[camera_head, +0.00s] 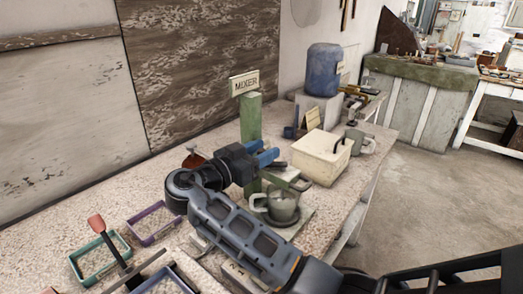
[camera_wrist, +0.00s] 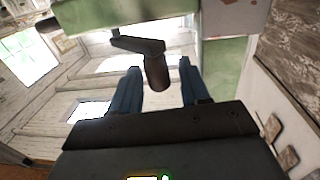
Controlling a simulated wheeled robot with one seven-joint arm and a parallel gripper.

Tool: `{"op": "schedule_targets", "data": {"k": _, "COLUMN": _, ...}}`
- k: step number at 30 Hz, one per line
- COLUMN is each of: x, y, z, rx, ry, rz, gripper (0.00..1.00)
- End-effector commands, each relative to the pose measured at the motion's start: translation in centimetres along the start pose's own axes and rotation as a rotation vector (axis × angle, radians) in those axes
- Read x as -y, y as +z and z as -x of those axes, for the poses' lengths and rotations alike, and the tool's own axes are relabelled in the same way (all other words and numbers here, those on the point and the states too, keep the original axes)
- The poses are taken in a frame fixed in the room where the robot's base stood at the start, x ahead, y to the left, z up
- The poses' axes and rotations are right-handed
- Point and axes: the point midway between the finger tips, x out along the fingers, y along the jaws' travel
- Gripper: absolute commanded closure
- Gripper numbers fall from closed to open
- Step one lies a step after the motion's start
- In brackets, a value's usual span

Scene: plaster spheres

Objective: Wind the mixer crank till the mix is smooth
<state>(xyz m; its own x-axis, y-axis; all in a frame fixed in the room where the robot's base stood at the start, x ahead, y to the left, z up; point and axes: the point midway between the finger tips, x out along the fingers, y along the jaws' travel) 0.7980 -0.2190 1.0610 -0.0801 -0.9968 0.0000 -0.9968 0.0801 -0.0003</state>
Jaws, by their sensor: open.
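The mixer has a green post (camera_head: 250,118) on the bench, with a "MIXER" sign (camera_head: 244,82) on top. A grey cup (camera_head: 284,206) stands at its foot; the mix inside is too small to judge. In the wrist view, the dark crank handle (camera_wrist: 156,73) hangs from a short crank arm (camera_wrist: 138,44) under a pale green part of the mixer. My gripper (camera_wrist: 160,88) is open, with one blue finger on each side of the handle and gaps visible. In the head view my gripper (camera_head: 268,158) is beside the post, partly hiding the mixer.
A cream lidded box (camera_head: 318,158) and a grey mug (camera_head: 362,141) stand right of the mixer. A blue container (camera_head: 323,70) is behind. Green (camera_head: 84,272) and purple (camera_head: 132,236) framed trays lie at the front left. The floor (camera_head: 425,190) at right is clear.

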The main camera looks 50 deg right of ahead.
Motion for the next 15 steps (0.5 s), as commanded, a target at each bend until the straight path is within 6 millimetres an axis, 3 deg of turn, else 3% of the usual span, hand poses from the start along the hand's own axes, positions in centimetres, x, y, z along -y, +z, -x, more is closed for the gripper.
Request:
{"op": "schedule_targets", "data": {"k": 2, "x": 0.00, "y": 0.02, "z": 0.02, "rx": 0.000, "ry": 0.000, "rz": 0.000, "gripper": 0.54}}
{"op": "schedule_targets", "data": {"k": 15, "x": 0.00, "y": 0.01, "z": 0.03, "rx": 0.000, "ry": 0.000, "rz": 0.000, "gripper": 0.96}}
